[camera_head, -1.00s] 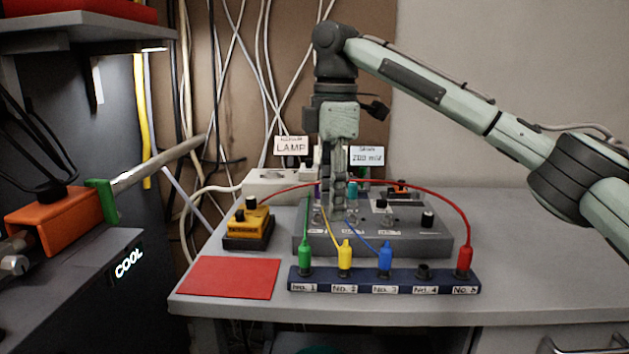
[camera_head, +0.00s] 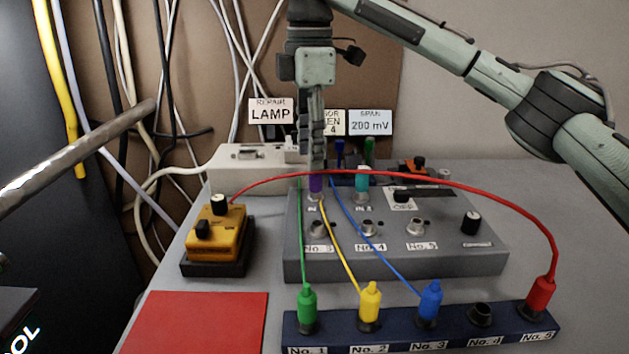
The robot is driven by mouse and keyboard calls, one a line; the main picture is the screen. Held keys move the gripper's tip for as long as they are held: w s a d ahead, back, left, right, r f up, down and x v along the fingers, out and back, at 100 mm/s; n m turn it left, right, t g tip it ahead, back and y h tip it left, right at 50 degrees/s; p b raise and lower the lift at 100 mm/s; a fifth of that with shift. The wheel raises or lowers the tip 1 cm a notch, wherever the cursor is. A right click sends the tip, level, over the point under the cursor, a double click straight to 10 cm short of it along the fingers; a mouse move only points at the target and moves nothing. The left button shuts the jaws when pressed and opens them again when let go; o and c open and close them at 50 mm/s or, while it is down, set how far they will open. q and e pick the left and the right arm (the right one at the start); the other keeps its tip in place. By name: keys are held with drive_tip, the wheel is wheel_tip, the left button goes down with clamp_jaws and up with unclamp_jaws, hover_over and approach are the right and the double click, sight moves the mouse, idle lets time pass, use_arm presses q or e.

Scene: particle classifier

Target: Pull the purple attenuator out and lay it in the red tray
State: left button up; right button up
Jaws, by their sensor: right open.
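The purple attenuator (camera_head: 316,184) stands upright in a socket at the back left of the grey box (camera_head: 445,258). My right gripper (camera_head: 316,168) points straight down, directly over the attenuator, its fingertips at or just above the purple top. It is open, with its fingers seen edge-on; whether they straddle the attenuator or touch it I cannot tell. The red tray (camera_head: 196,324) lies flat and empty at the front left of the table. My left gripper is not in view.
A teal attenuator (camera_head: 362,182) stands right of the purple one. A red cable (camera_head: 440,184) arches across the grey box. Green, yellow and blue plugs sit in the dark blue strip (camera_head: 404,335) in front. A yellow device (camera_head: 218,235) stands behind the red tray.

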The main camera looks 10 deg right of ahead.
sight(315, 180)
drive_tip(key=f, duration=0.4)
drive_tip(key=shift+d+f, duration=0.25)
drive_tip(key=shift+d, duration=0.15)
clamp_jaws()
